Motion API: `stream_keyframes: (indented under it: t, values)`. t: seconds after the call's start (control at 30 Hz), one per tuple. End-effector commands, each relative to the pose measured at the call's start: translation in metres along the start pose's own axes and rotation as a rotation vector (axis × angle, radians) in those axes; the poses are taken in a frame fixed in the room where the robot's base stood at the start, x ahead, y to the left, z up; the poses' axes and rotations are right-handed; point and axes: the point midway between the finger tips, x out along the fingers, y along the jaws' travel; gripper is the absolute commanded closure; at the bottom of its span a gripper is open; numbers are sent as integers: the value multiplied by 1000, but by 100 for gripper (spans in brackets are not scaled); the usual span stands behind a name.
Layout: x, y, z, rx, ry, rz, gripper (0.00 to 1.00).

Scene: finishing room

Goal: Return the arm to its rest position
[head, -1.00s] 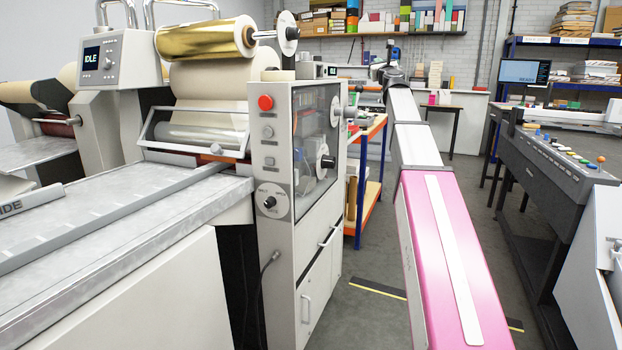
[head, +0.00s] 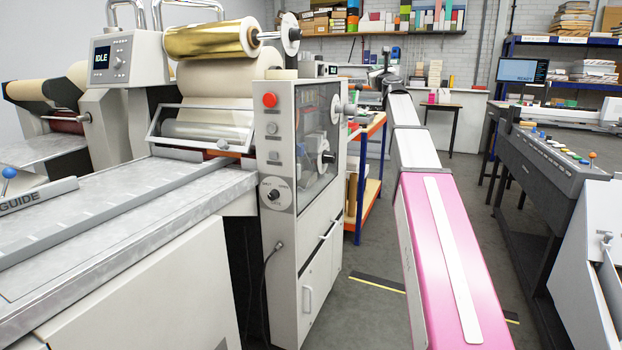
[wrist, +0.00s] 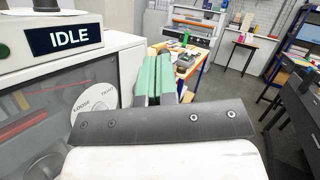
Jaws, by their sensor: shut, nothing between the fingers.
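My arm (head: 437,230), with a pink cover and grey upper links, stretches forward from the bottom right of the head view, to the right of the laminating machine's cabinet. Its far end is small and partly hidden there, and the fingers cannot be made out. In the wrist view my gripper (wrist: 156,72) shows as two green-faced fingers side by side beyond a dark bar with screws. It is shut and empty. The machine's panel with an IDLE display (wrist: 68,38) and a loose/tight dial (wrist: 95,102) stands close to the left of the fingers.
The machine's cabinet (head: 310,240), with a red button (head: 270,100), stands left of my arm. A metal feed table (head: 120,215) fills the left. A long dark console (head: 545,165) stands at right. A blue-and-orange shelf trolley (head: 368,185) is behind the cabinet. Grey floor lies between.

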Motion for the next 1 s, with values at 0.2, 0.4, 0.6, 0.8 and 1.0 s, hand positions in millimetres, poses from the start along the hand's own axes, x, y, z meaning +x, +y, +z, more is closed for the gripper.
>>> stream_keyframes:
  t: [0.2, 0.4, 0.6, 0.8, 1.0]
  values:
    - [-11, 18, -27, -92, 32, 46, 100]
    - [-29, 45, -65, -229, 77, 121, 100]
    - [-64, 90, -129, -454, 143, 265, 100]
    - [-112, 138, -199, -704, 202, 453, 100]
    - [-169, 180, -265, -935, 240, 666, 100]
